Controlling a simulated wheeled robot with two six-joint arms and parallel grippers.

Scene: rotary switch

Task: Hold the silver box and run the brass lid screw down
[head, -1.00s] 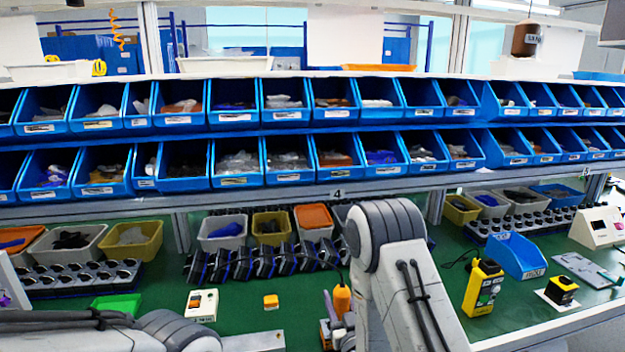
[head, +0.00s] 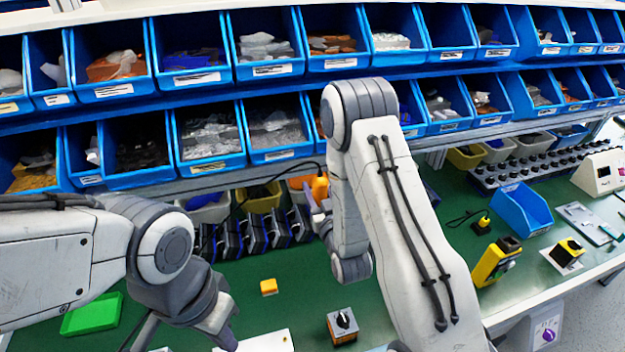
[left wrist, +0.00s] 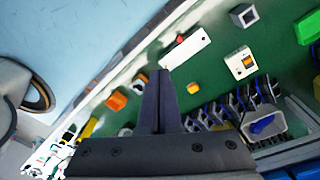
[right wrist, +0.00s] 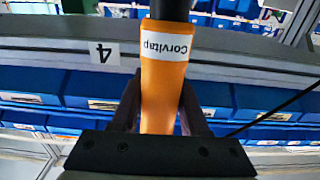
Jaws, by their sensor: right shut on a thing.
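My right gripper (right wrist: 160,105) is shut on an orange power driver (right wrist: 165,85) marked "Corvitap". The driver also shows in the head view (head: 319,187), raised before the bins and partly hidden by my right arm.
A small orange block (head: 268,286) and a white plate (head: 262,342) lie near the box. A green tray (head: 92,314) is at left. A yellow tester (head: 495,262) and blue bin (head: 522,210) stand at right. Blue shelf bins (head: 210,140) line the back.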

